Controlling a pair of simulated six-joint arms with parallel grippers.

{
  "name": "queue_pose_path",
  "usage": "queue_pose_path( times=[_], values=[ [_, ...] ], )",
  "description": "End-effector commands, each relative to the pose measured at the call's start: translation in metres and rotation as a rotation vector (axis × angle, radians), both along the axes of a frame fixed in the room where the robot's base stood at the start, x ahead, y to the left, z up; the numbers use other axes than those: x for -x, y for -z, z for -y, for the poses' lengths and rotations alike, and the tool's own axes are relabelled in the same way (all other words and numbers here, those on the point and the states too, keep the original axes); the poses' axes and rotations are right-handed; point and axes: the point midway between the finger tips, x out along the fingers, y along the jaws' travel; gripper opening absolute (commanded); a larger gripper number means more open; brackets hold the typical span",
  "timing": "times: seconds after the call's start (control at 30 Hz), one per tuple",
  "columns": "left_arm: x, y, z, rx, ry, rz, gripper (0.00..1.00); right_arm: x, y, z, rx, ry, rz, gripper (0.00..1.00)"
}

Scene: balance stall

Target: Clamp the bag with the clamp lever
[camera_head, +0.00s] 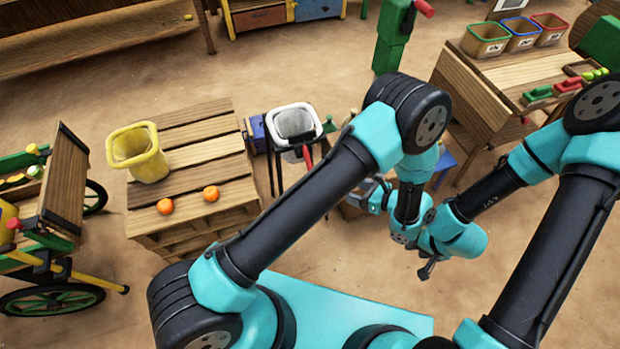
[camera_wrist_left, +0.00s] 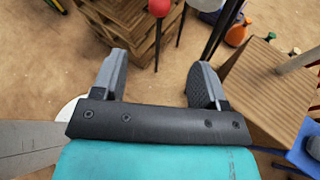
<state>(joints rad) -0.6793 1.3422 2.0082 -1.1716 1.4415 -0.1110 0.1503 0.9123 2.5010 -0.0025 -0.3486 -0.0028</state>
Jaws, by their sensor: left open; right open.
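The bag (camera_head: 294,122) is a pale grey-white open-topped sack on a dark-legged stand, left of centre in the head view. The clamp lever (camera_head: 307,156) has a red handle at the stand's front. A red knob, which looks like the lever's end (camera_wrist_left: 160,7), shows at the top of the left wrist view, beyond the fingers. My left gripper (camera_wrist_left: 160,60) is open and empty, short of that knob; in the head view my left arm partly hides it. My right gripper (camera_head: 428,268) is open and empty, low and right of centre, away from the stand.
A wooden crate (camera_head: 200,145) with a yellow bin (camera_head: 138,151) and two oranges (camera_head: 211,193) stands left of the bag. A wooden box (camera_wrist_left: 265,90) is right of my left gripper. A bench (camera_head: 500,75) with coloured bins stands at right. A cart (camera_head: 65,185) is at far left.

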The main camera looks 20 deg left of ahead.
Motion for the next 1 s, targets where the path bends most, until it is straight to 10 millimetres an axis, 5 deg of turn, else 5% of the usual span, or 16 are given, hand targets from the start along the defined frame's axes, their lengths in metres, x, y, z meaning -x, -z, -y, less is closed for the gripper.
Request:
queue_pose_path(
  times=[0.47,1.0],
  values=[
    [-0.003,0.004,-0.009,0.000,-0.003,-0.002,0.67,0.000,0.000,0.000,0.000,0.000,0.000,0.43],
    [-0.021,0.033,-0.078,0.000,-0.007,-0.004,0.67,0.000,0.000,0.000,0.000,0.000,0.000,0.43]
  ],
)
